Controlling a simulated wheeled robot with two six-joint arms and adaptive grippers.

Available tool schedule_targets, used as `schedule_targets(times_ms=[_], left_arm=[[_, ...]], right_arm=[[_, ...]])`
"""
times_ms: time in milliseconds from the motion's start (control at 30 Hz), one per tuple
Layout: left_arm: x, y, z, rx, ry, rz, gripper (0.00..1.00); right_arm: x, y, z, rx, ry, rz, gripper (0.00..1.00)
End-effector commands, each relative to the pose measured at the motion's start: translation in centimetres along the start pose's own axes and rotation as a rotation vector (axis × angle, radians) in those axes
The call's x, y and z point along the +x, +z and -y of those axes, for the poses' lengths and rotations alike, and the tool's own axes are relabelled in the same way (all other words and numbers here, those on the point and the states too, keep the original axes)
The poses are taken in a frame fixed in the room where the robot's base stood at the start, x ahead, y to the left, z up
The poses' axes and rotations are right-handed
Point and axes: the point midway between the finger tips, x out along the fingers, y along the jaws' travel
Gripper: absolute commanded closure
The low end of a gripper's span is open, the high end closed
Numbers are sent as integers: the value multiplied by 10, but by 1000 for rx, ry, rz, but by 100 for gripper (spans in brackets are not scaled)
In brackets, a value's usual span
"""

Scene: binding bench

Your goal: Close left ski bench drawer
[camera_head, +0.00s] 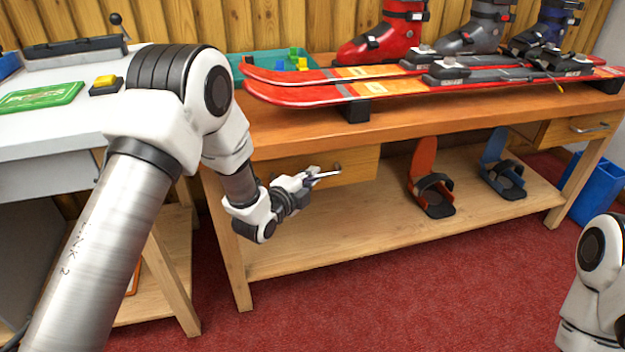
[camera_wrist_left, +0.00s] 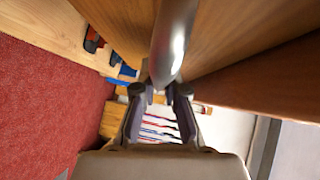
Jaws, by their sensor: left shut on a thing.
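The left drawer (camera_head: 358,166) of the ski bench has a light wood front just under the bench top, partly hidden behind my left arm. My left gripper (camera_head: 326,174) is in front of it, shut on the drawer's metal handle. In the left wrist view the handle (camera_wrist_left: 174,45) is a rounded, shiny bar that runs down between the fingertips (camera_wrist_left: 160,92). The wood of the drawer and bench is close beside it. How far the drawer stands out is hard to tell. Part of my right arm shows at the lower right; its gripper is out of view.
Red skis (camera_head: 330,88) and boots (camera_head: 388,35) are on the bench top (camera_head: 480,105). Two bindings, one orange (camera_head: 425,175) and one blue (camera_head: 500,165), are on the lower shelf (camera_head: 330,235). A blue bin (camera_head: 597,190) stands at the right. Red carpet in front is clear.

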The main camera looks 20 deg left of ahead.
Motion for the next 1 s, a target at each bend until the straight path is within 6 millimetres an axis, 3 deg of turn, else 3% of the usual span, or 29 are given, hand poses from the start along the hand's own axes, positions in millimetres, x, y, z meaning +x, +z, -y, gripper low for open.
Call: schedule_targets(times_ms=[67, 100, 133, 167, 567, 1000], left_arm=[[2, 2, 4, -2, -10, 6, 100], [2, 2, 4, -2, -11, 6, 75], [2, 2, 4, -2, -11, 6, 64], [2, 2, 4, -2, -10, 6, 63], [-7, 2, 3, -2, -7, 6, 63], [-105, 1, 2, -5, -6, 6, 63]], right_arm=[[0, 0, 0, 0, 0, 0, 100], [0, 0, 0, 0, 0, 0, 100], [0, 0, 0, 0, 0, 0, 100], [0, 0, 0, 0, 0, 0, 100], [0, 0, 0, 0, 0, 0, 100], [0, 0, 0, 0, 0, 0, 100]])
